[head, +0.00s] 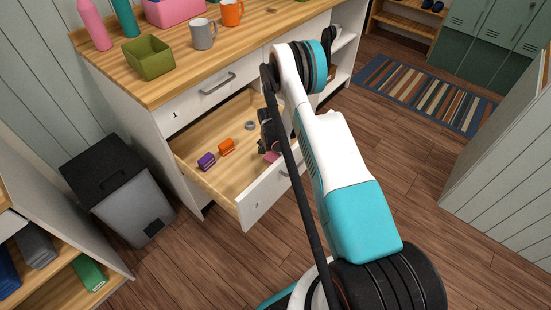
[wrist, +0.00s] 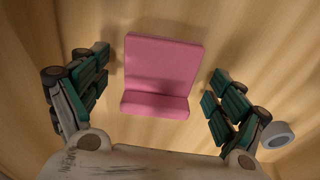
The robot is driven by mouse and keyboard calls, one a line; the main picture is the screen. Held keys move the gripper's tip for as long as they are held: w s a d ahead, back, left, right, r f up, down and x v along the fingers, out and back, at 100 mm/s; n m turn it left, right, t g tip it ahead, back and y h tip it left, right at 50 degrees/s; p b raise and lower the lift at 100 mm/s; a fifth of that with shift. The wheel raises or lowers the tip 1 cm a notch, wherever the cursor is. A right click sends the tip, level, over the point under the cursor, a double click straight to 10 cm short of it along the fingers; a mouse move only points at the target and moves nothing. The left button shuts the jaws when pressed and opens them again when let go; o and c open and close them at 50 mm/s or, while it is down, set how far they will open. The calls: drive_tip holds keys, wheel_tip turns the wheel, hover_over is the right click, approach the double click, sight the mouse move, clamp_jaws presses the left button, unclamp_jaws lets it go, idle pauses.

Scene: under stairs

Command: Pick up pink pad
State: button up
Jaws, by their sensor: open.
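The pink pad (wrist: 160,68) lies on the wooden drawer bottom, in the middle of the wrist view. In the head view only a small part of the pad (head: 271,157) shows near the drawer's front wall, the rest hidden by my arm. My gripper (wrist: 155,92) is open, with one finger to the left of the pad and one to the right. There is a gap between the pad and each finger. In the head view my gripper (head: 268,135) is inside the open drawer (head: 225,184), partly hidden by my arm.
A purple object (head: 206,161), an orange object (head: 226,147) and a grey ring (head: 250,125) lie in the drawer, left of my gripper. The drawer walls surround it. The countertop (head: 185,80) above holds mugs, a green bin (head: 149,58) and bottles. A grey trash bin (head: 120,190) stands left.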

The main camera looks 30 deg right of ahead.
sight(274, 156)
drive_tip(key=shift+r, duration=0.1)
drive_tip(key=c, duration=1.2)
drive_tip(key=shift+o, duration=0.2)
wheel_tip(274, 156, up, 20)
drive_tip(key=p, duration=0.7)
